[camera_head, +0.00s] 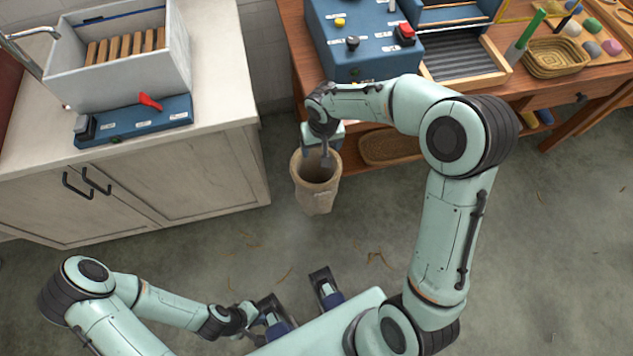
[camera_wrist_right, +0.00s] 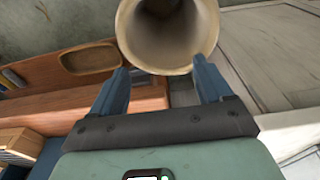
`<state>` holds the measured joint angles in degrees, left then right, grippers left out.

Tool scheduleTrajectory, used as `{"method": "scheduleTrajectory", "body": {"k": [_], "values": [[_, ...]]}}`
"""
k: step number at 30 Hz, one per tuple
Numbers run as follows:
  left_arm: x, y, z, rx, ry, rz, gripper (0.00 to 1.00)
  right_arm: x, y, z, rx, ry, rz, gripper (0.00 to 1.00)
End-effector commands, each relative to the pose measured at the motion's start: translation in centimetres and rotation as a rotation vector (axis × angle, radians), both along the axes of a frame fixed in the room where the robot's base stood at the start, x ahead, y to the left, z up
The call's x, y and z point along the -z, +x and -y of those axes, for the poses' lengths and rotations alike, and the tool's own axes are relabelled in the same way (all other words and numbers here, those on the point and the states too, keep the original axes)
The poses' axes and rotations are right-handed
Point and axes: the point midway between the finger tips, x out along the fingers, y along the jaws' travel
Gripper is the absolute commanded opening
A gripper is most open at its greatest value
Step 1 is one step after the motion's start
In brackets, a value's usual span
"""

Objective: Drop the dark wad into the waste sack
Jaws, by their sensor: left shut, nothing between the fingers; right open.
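The waste sack (camera_head: 315,195) is a tan, open-topped sack standing upright on the floor between the pale cabinet and the wooden bench. It also shows in the right wrist view (camera_wrist_right: 168,62), its round mouth in view beyond my fingertips. My right gripper (camera_head: 325,160) is over the sack's mouth in the head view. In the right wrist view its two blue fingers (camera_wrist_right: 160,78) are apart with nothing between them. My left gripper (camera_head: 262,318) is low at the bottom of the head view, shut and empty, away from the sack. I cannot make out the dark wad in either view.
The pale cabinet (camera_head: 220,155) at left carries a grey bin (camera_head: 125,85) and a blue control strip (camera_head: 135,122). The wooden bench at right holds a blue machine (camera_head: 350,30) and a wicker basket (camera_head: 553,60). A basket (camera_head: 390,147) sits beneath. The floor is mostly clear.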

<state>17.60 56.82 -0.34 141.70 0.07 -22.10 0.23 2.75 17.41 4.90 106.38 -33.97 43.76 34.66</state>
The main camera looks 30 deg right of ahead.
Motion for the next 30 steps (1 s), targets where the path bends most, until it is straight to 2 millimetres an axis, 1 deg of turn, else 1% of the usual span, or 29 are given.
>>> {"method": "scheduleTrajectory", "body": {"k": [2, 5, 8, 12, 18, 21, 24, 30], "values": [[-0.1, 0.0, 0.0, 0.000, 0.000, 0.000, 0.00, -0.5, 0.0, 0.0, 0.000, 0.000, 0.002, 0.79], [-0.2, 0.1, 0.0, 0.000, 0.000, 0.001, 0.00, -1.8, -0.1, -0.1, 0.000, 0.000, 0.004, 0.79], [-0.4, 0.1, 0.0, 0.000, 0.000, 0.001, 0.00, -3.8, -0.3, -0.1, 0.000, 0.000, 0.006, 0.79], [-0.8, 0.2, 0.0, 0.000, 0.000, 0.002, 0.00, -7.2, -0.7, -0.2, 0.000, 0.000, 0.007, 0.79], [-1.2, 0.3, 0.0, 0.000, 0.000, 0.004, 0.00, -11.1, -1.2, -0.3, 0.000, 0.001, 0.005, 0.79], [-1.4, 0.4, 0.0, 0.000, 0.000, 0.004, 0.00, -12.3, -1.4, -0.4, 0.000, 0.000, 0.003, 0.79], [-1.4, 0.4, 0.0, 0.000, 0.000, 0.006, 0.00, -13.0, -1.5, -0.4, -0.001, 0.000, 0.003, 0.79], [-1.4, 0.4, 0.0, 0.000, -0.001, 0.005, 0.00, -13.3, -1.6, -0.4, -0.001, 0.000, 0.000, 0.79]]}}
